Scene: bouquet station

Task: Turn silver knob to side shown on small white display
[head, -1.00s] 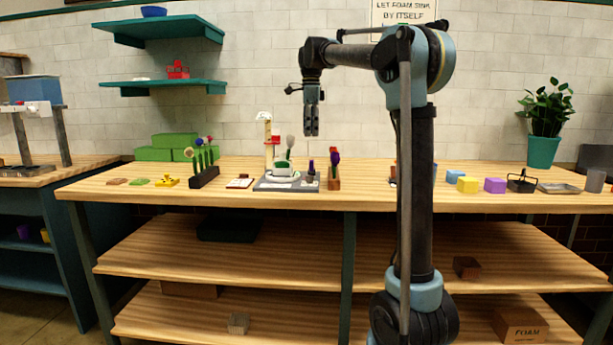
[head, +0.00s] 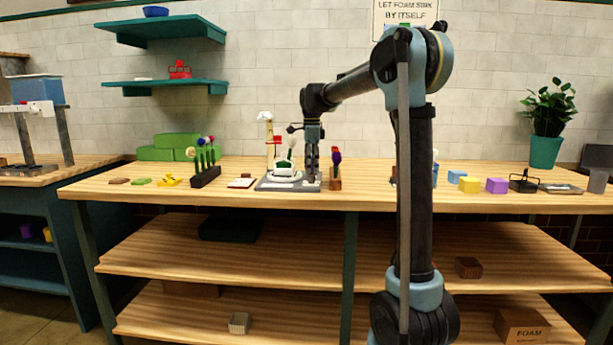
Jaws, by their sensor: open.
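My gripper (head: 312,176) points straight down over the right part of a grey base plate (head: 268,186) on the table. Its jaws are open. The plate carries a white round holder with a green middle (head: 285,176) just left of the gripper. The gripper covers the small grey, dark-topped upright part on the plate's right side, so I cannot tell whether the fingers are around it or touching it. I cannot make out for sure which part is the silver knob. No small white display can be read at this size.
A rack of flowers (head: 206,176) stands left of the plate, with a small card (head: 241,182) between. A brown block with purple flowers (head: 335,180) stands close right of the gripper. A tan post (head: 270,150) rises behind the plate. The table front is clear.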

